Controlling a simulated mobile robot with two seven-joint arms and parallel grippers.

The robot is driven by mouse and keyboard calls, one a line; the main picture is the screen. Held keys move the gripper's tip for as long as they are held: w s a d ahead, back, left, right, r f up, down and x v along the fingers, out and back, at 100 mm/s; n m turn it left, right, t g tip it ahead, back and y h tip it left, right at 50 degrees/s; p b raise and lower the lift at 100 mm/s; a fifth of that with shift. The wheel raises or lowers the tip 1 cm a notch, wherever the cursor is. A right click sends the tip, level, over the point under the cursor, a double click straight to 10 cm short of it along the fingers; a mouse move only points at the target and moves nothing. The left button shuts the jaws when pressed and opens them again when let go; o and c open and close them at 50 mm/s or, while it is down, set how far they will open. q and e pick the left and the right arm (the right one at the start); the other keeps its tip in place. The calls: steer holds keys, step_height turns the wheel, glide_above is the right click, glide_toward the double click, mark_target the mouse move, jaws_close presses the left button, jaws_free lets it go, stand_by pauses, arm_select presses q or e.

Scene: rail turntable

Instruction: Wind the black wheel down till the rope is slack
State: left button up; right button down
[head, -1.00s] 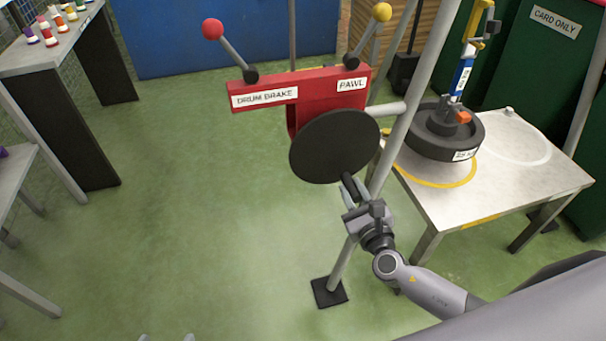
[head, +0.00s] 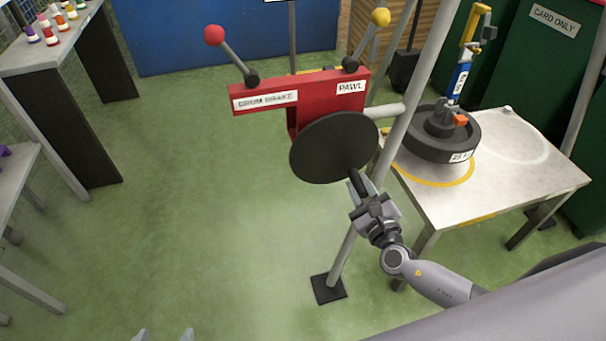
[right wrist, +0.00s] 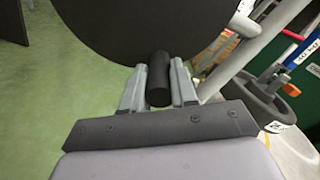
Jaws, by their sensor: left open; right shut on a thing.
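The black wheel (head: 334,148) is a flat disc on the front of a red winch housing (head: 312,88), with a black handle (head: 357,184) at its lower right edge. My right gripper (head: 364,201) is shut on this handle. In the right wrist view the handle (right wrist: 159,79) sits between both fingers, below the wheel (right wrist: 150,25). A dark round weight (head: 436,146) sits over a yellow ring on the table, with a blue and yellow hanging piece (head: 461,75) above it. I cannot make out the rope or its tension. My left gripper (head: 164,336) is open and empty at the bottom edge.
A red-knobbed lever (head: 231,56) labelled drum brake and a yellow-knobbed lever (head: 366,40) labelled pawl stand on the housing. A grey post (head: 402,115) runs beside the wheel. The white table (head: 500,185) stands at right.

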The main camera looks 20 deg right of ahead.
steer(key=shift+d+r, duration=0.15)
steer(key=shift+d, duration=0.2)
steer(key=shift+d+r+n+p, duration=0.3)
steer(key=shift+r+n+p, duration=0.05)
steer(key=shift+n+p, duration=0.25)
steer(key=shift+d+r+n+p, duration=0.3)
steer(key=shift+d+n+p, duration=0.15)
steer(key=shift+n, duration=0.25)
steer(key=shift+w, duration=0.1)
steer(key=shift+d+r+n+p, duration=0.4)
steer(key=shift+r+n+p, duration=0.25)
steer(key=shift+n+p, duration=0.3)
steer(key=shift+d+n, duration=0.1)
steer(key=shift+n, duration=0.15)
steer(key=shift+r, duration=0.15)
